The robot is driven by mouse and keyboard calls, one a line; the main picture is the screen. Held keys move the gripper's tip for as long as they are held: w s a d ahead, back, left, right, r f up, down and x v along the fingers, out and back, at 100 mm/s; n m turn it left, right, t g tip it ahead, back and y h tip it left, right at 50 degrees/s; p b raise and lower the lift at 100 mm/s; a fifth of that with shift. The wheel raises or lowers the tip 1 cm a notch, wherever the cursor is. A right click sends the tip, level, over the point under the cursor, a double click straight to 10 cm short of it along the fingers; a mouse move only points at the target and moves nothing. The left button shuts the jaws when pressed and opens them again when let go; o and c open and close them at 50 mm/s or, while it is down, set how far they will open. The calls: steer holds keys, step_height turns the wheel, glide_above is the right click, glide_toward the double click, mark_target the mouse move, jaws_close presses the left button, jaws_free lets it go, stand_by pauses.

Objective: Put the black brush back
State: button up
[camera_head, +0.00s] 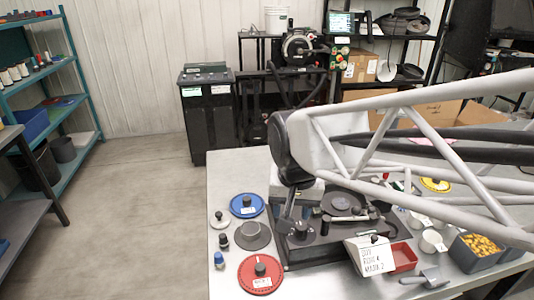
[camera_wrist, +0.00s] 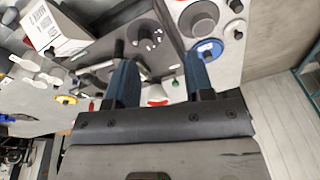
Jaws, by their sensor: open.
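I cannot single out the black brush with certainty. Several small black parts sit on the dark seed meter unit (camera_head: 310,257), including an upright black piece (camera_wrist: 118,48) in the wrist view.
A blue disc (camera_head: 239,211), a grey disc (camera_head: 268,240) and a red disc (camera_head: 250,281) lie left of the unit, beside small knobs. A labelled white box (camera_head: 373,262), red tray (camera_head: 404,258), metal scoop (camera_head: 428,279) and bin of yellow seeds (camera_head: 464,258) crowd the right.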

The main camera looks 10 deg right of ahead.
steer(key=s+d+n, duration=0.3)
steer(key=s+d, duration=0.1)
steer(key=s, duration=0.4)
steer(key=shift+d+r+t, duration=0.2)
steer(key=shift+d+t, duration=0.1)
steer(key=shift+t, duration=0.1)
